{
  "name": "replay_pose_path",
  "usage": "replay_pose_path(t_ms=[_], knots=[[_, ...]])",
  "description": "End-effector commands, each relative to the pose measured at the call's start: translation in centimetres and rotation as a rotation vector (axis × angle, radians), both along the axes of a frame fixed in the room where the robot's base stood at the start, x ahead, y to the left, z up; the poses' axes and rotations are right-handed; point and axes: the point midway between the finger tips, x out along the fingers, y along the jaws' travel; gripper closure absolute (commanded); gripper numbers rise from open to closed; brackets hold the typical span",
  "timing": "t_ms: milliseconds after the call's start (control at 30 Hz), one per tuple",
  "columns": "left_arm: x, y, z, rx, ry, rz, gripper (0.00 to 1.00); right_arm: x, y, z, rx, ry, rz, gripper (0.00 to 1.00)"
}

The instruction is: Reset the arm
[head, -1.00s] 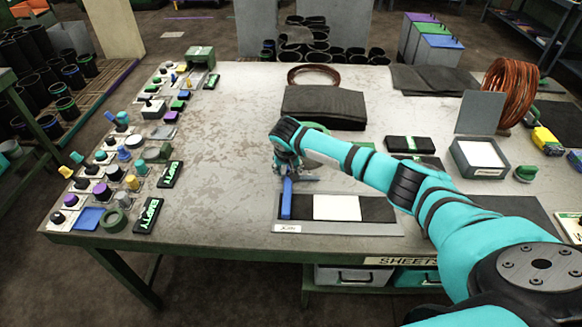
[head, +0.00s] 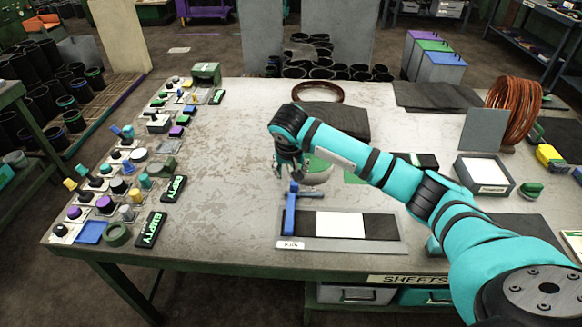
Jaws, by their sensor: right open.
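My right arm reaches in from the lower right over the table. Its gripper (head: 290,172) points down above the middle of the table, open, just behind a blue upright bar (head: 290,211). I see nothing held between its fingers. The blue bar stands at the left end of a shallow grey tray (head: 340,246) labelled JOIN. A white sheet (head: 340,224) lies in the tray between dark sheets. My left gripper does not show.
Small knobs and coloured parts line the left of the table (head: 225,130), near two black EMPTY signs (head: 150,230). A dark sheet stack (head: 335,118) lies behind my right arm. A copper coil (head: 513,110) and a grey box (head: 484,178) stand at the right. The centre-left tabletop is clear.

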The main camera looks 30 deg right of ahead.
Motion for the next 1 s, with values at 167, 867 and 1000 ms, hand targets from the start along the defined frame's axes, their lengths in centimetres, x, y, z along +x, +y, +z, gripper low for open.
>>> replay_pose_path(t_ms=[167, 867, 1000], knots=[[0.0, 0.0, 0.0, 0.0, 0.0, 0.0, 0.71, -0.2, 0.1, 0.7, 0.001, 0.0, 0.0, 0.52], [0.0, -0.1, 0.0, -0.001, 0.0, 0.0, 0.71, -5.5, 7.0, -5.2, 0.035, 0.048, 0.26, 0.52], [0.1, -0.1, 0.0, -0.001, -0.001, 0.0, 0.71, -11.6, 12.0, -8.7, 0.079, 0.05, 0.472, 0.52]])
